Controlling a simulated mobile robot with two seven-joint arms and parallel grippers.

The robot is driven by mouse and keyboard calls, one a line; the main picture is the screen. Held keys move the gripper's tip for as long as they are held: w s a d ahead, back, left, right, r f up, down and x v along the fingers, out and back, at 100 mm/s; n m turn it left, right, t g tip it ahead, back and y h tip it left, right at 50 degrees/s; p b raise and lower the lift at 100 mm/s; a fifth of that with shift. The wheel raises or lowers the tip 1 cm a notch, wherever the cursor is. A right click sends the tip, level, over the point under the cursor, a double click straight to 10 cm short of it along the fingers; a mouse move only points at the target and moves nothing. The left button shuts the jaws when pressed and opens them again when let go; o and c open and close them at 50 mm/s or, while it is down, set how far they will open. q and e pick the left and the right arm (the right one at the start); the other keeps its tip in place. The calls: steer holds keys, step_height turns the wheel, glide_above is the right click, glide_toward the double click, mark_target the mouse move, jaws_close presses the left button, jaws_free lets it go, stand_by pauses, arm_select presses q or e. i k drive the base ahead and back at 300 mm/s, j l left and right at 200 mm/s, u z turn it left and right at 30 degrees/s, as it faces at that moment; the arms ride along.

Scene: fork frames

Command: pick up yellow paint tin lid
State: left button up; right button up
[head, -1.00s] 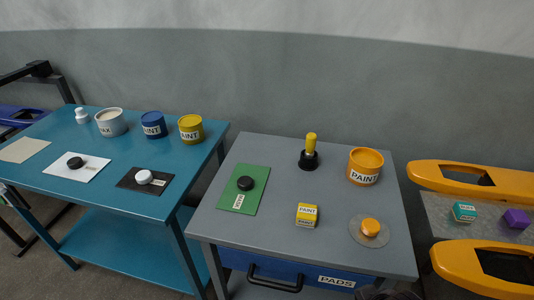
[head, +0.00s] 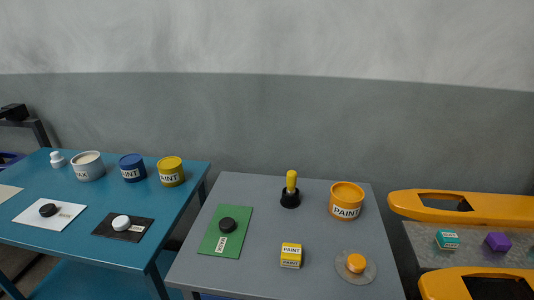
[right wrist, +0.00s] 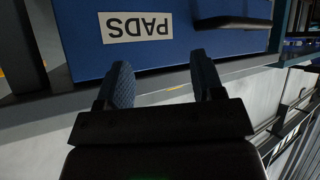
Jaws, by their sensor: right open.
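A yellow paint tin (head: 170,173) with a yellow top (head: 170,162) and a PAINT label stands upright at the right back of the blue table in the head view. The top seems to sit on the tin; its edge is too small to make out. My right gripper (right wrist: 160,75) shows in the right wrist view, open and empty, in front of a blue drawer (right wrist: 172,50) labelled PADS. It is far from the yellow tin. The head view shows neither gripper.
On the blue table (head: 75,235) stand a blue tin (head: 132,168) and a pale tin (head: 88,167). The grey table (head: 250,270) holds an orange tin (head: 346,202), a yellow-handled tool (head: 291,190) and a small yellow box (head: 291,256). Orange rails (head: 450,206) stand at the right.

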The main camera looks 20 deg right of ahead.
mark_target(355, 267)
steer(key=z, duration=1.3)
